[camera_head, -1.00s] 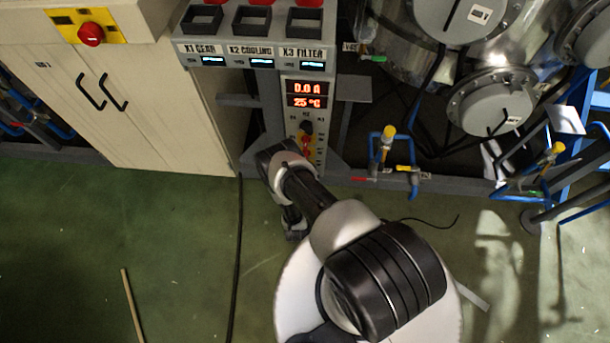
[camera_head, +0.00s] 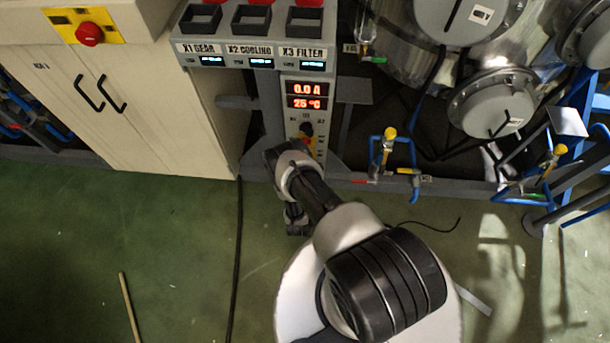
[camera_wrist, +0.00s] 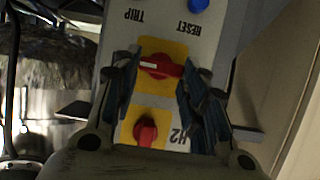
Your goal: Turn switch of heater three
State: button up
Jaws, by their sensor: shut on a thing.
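In the wrist view, upside down, my gripper (camera_wrist: 161,75) has one finger on each side of a red rotary switch (camera_wrist: 158,66) on a yellow plate and is shut on it. A second red switch (camera_wrist: 145,131) on a yellow plate, labelled H2, sits below in the picture, apart from the fingers. In the head view, the control panel (camera_head: 318,123) shows 0.0 A and 25 °C; my arm covers its lower part.
A blue button (camera_wrist: 198,5) by RESET is at the wrist view's top. In the head view, a beige cabinet (camera_head: 150,110) stands left, and blue pipes with a yellow-handled valve (camera_head: 389,134) and steel vessels (camera_head: 492,102) stand right. Green floor is open at lower left.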

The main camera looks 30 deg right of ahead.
jog(key=c, duration=0.4)
jog(key=shift+w+a+f+n+g+h, duration=0.15)
jog(key=shift+n+g+h, duration=0.1)
jog(key=shift+n+h, duration=0.45)
jog(key=shift+a+r+n+g+h, duration=0.1)
jog(key=shift+n+g+h, duration=0.3)
jog(key=shift+n, duration=0.5)
jog(key=shift+w+a+f+n+g+h, duration=0.1)
jog(key=shift+a+n+g+h, duration=0.05)
jog(key=shift+n+h, duration=0.55)
jog(key=shift+n, duration=0.3)
jog(key=o, duration=1)
jog(key=shift+o, duration=0.2)
